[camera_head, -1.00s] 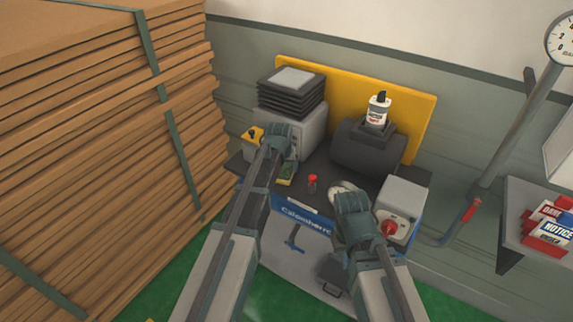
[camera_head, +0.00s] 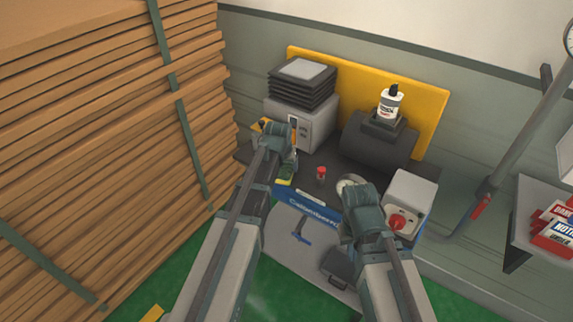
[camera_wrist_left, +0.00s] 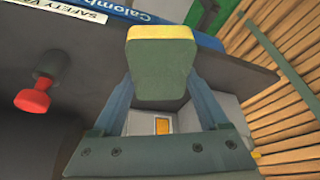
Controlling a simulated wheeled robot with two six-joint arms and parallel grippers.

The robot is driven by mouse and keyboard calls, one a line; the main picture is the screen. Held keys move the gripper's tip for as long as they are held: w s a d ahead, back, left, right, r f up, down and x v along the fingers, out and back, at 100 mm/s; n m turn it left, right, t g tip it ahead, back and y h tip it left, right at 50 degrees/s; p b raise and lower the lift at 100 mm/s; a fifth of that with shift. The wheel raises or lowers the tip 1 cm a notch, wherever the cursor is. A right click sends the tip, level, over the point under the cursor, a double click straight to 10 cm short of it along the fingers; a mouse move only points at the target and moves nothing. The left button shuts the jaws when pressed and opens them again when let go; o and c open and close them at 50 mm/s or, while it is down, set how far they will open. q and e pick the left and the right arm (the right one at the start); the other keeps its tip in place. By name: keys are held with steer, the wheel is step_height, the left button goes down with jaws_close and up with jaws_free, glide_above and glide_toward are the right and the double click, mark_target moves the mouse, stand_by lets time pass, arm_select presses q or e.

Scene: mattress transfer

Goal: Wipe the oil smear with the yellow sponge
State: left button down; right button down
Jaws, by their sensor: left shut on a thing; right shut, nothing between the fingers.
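The sponge, yellow on one face and green on the other, is between the fingers of my left gripper (camera_head: 285,165). In the left wrist view the sponge (camera_wrist_left: 162,68) is clamped by both blue fingers, its yellow layer at the top. The gripper is over the left part of the dark bench top (camera_head: 312,160), in front of the grey box. My right gripper (camera_head: 352,190) is shut and empty near the bench's front right, beside a pale round object (camera_head: 349,184). I cannot make out the oil smear in either view.
A red-capped button (camera_head: 321,175) stands on the bench between my grippers; it also shows in the left wrist view (camera_wrist_left: 32,100). A grey switch box (camera_head: 408,200) is at right. A dark cylinder (camera_head: 375,145) carries a bottle (camera_head: 389,104). Stacked boards (camera_head: 110,130) fill the left.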

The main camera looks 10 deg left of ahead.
arm_select(q)
steer(key=shift+s+a+f, duration=0.1)
steer(key=shift+s+a, duration=0.1)
steer(key=shift+s, duration=0.35)
steer(key=shift+s+a, duration=0.15)
steer(key=shift+s, duration=0.4)
step_height(320, 180, up, 6)
steer(key=p, duration=0.6)
steer(key=shift+w, duration=0.1)
step_height(320, 180, up, 3)
steer(key=p, duration=0.3)
